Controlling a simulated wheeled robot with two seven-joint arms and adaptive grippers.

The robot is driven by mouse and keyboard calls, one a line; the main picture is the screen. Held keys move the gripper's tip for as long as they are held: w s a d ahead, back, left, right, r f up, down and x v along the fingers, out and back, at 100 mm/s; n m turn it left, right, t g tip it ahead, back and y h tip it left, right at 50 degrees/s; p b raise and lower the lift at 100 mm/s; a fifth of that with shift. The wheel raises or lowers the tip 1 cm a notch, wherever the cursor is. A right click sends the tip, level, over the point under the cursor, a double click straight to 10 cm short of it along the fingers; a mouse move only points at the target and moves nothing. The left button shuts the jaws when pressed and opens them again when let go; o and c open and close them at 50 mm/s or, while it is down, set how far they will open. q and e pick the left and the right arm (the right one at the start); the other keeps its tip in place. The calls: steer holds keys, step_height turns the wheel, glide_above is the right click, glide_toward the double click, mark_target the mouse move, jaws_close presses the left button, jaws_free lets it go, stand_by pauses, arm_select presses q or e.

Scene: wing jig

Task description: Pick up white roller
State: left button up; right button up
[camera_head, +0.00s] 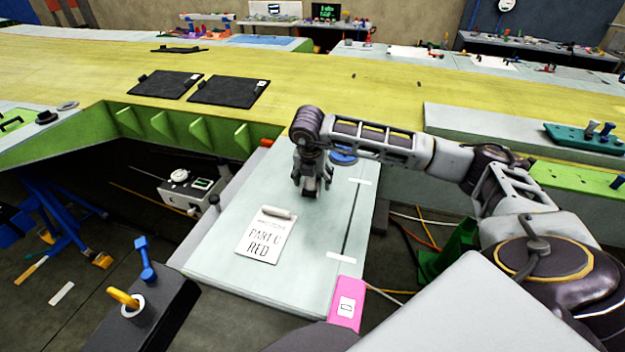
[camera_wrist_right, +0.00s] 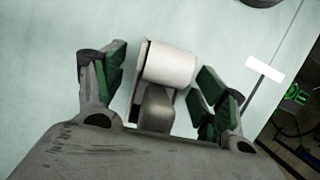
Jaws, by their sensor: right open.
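The white roller (camera_wrist_right: 170,64) lies on the pale tabletop in the right wrist view, with a grey part (camera_wrist_right: 156,108) against its lower side. My right gripper (camera_head: 312,190) points down over the pale table (camera_head: 235,285) in the head view. Its green-padded fingers (camera_wrist_right: 162,72) are open in the wrist view, one on each side of the roller, with gaps visible on both sides. In the head view I cannot make out the roller; the gripper seems to hide it. My left gripper is not in view.
A card reading "PART C RED" (camera_head: 264,238) lies left of the gripper. A blue round thing (camera_head: 343,157) is just behind my right arm. The long yellow wing surface (camera_head: 330,85) rises behind. The table's near left is clear.

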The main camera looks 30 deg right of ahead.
steer(key=shift+c, duration=0.4)
steer(key=c, duration=1.1)
steer(key=shift+r, duration=0.2)
steer(key=shift+c, duration=0.2)
step_height(320, 180, up, 8)
steer(key=shift+b, duration=1.05)
steer(key=shift+r, duration=0.85)
steer(key=o, duration=0.5)
steer(key=shift+c, duration=1.4)
